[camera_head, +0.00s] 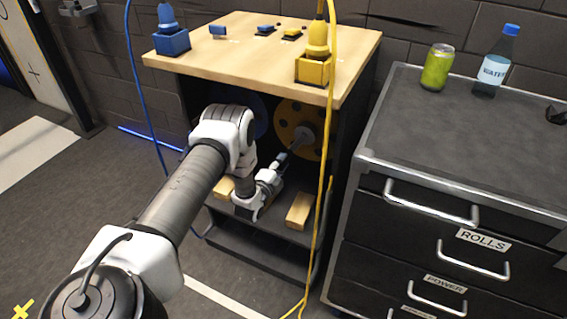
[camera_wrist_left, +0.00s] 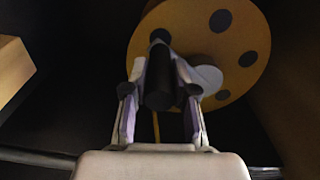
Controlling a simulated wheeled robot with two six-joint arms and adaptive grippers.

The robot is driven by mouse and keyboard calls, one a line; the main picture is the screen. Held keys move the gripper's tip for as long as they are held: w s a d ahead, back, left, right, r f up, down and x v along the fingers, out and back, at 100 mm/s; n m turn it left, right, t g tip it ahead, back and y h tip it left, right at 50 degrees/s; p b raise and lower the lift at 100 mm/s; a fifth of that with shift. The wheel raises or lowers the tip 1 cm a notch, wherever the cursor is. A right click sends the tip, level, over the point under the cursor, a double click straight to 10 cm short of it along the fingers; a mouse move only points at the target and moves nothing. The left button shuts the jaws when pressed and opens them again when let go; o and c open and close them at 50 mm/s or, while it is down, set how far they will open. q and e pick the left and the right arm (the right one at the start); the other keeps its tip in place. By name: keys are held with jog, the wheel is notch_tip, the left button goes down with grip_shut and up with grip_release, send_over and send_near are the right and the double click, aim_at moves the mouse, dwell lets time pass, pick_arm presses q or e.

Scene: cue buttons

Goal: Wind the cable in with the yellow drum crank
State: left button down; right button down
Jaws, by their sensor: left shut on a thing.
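The yellow drum (camera_head: 291,120) with dark round holes sits inside the open cabinet, under the wooden top. It also shows in the left wrist view (camera_wrist_left: 185,30), filling the upper middle. Its crank has a grey hub (camera_wrist_left: 206,79) and a dark handle (camera_wrist_left: 159,85). My left gripper (camera_head: 284,158) reaches into the cabinet; in the left wrist view its fingers (camera_wrist_left: 159,92) are shut on the dark handle. The yellow cable (camera_head: 327,150) hangs down the cabinet's front from the yellow plug (camera_head: 317,40) in its yellow holder. My right gripper is not in view.
A blue drum (camera_head: 250,112) is partly hidden behind my left arm. A blue plug (camera_head: 167,18) with a blue cable (camera_head: 135,75) stands at the top left. Wooden blocks (camera_head: 299,211) lie on the lower shelf. A drawer cabinet (camera_head: 440,140) stands close at right.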

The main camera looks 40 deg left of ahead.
pick_arm(q)
jog(key=shift+a+r, duration=0.15)
jog(key=shift+r, duration=0.05)
jog(key=c, duration=0.9)
grip_release()
jog(key=shift+f, duration=0.1)
jog(key=shift+s, duration=0.3)
jog(key=v, duration=1.1)
jog(key=shift+s, duration=0.2)
